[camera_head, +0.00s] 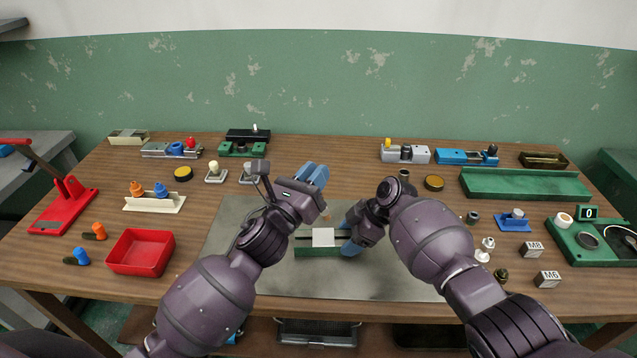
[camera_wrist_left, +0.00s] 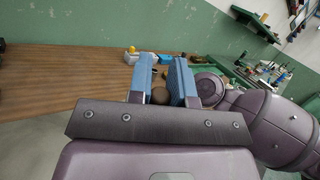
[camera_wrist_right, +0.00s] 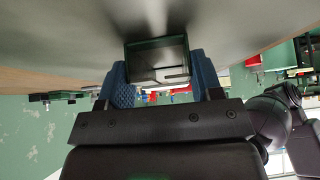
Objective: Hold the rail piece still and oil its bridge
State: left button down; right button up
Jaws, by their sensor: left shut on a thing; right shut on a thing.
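The rail piece (camera_head: 318,252) lies on the grey mat, a green block with a dark groove. Its pale bridge (camera_head: 323,237) sits across the middle. My right gripper (camera_head: 350,235) is shut on the right end of the rail piece. In the right wrist view the rail piece (camera_wrist_right: 157,52) is between the blue fingers (camera_wrist_right: 160,85). My left gripper (camera_head: 313,177) is above and behind the bridge, apart from it. It is shut on a small brownish, rounded thing (camera_wrist_left: 160,95), mostly hidden by the fingers; I cannot tell surely what it is.
The grey mat (camera_head: 230,225) is clear around the rail piece. A red tray (camera_head: 140,252) and orange (camera_head: 97,232) and blue (camera_head: 79,257) small bottles are at left. A green tray (camera_head: 525,184), small knobs and marked blocks (camera_head: 533,249) are at right. Several rail assemblies stand at the back.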

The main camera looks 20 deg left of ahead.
pick_arm(q)
notch_tip(320, 180, down, 6)
jog(key=n, duration=0.1)
jog(key=shift+w+a+g, duration=0.25)
jog(key=shift+a+g, duration=0.05)
dwell(0.3)
jog(key=shift+f, duration=0.7)
dwell(1.1)
jog(key=shift+w, duration=0.15)
jog(key=shift+w, duration=1.15)
jog(key=shift+s, duration=0.15)
jog(key=shift+s, duration=0.5)
jog(key=shift+s, duration=0.1)
